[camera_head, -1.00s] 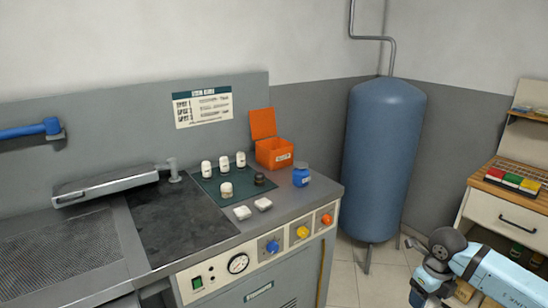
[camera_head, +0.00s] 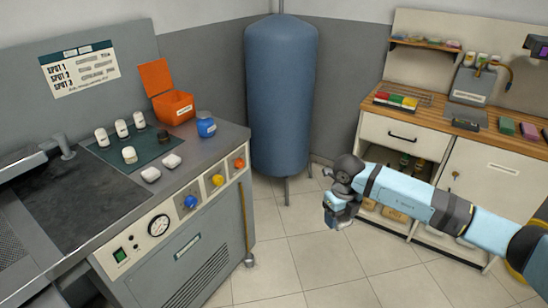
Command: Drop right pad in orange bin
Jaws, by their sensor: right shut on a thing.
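Two small white pads lie on the grey counter: the right pad (camera_head: 172,161) and the left pad (camera_head: 150,174). The orange bin (camera_head: 174,107) stands behind them on the counter, with its lid (camera_head: 155,77) raised. My right gripper (camera_head: 338,222) is over the floor, to the right of the counter and well apart from the pads and bin. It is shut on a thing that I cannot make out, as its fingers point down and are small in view. My left gripper is not in view.
White bottles (camera_head: 122,129) stand on a dark green mat (camera_head: 135,150). A blue jar (camera_head: 206,125) stands right of the bin. A blue tank (camera_head: 281,95) stands beyond the counter. A wooden-topped bench (camera_head: 455,118) is at the right. Tiled floor (camera_head: 290,265) lies open between.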

